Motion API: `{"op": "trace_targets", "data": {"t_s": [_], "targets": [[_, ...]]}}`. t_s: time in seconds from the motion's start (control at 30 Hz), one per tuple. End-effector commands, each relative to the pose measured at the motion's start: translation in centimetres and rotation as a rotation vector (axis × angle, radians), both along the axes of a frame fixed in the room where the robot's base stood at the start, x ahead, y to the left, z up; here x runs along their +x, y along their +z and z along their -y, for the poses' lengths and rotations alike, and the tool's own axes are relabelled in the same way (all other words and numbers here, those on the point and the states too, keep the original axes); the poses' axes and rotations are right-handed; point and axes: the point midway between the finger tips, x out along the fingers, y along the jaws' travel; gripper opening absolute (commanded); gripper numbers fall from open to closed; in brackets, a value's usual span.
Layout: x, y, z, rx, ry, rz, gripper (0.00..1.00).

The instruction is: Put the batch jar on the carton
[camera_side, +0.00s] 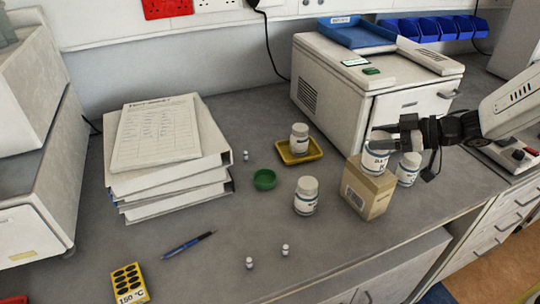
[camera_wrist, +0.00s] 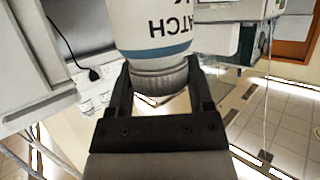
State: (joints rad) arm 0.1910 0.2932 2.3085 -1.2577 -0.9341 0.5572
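The batch jar (camera_side: 375,161) is white with a dark-lettered label. It stands upright at the top of the brown carton (camera_side: 368,194); whether it rests on the carton or hangs just above it I cannot tell. My gripper (camera_side: 384,136) reaches in from the right at the jar's cap. In the wrist view my gripper (camera_wrist: 160,85) has one finger on each side of the ribbed cap (camera_wrist: 160,77), seemingly touching it. The fingers hide part of the cap in the side view.
A similar white jar (camera_side: 408,169) stands close behind the carton on the right. Another jar (camera_side: 306,196) stands left of it, and one sits on a yellow tray (camera_side: 284,157). A green dish (camera_side: 264,180) and white cabinet (camera_side: 340,110) are nearby.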

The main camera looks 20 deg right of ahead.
Motion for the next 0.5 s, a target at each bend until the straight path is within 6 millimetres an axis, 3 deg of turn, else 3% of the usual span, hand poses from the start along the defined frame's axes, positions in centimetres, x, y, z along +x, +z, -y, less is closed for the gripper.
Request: {"op": "trace_targets", "data": {"t_s": [0.03,0.1,0.5], "targets": [[0.00,-0.01,0.00,0.000,0.000,0.000,0.79],[0.00,0.00,0.00,0.000,0.000,0.000,1.00],[0.01,0.28,0.01,0.000,-0.001,0.000,1.00]]}}
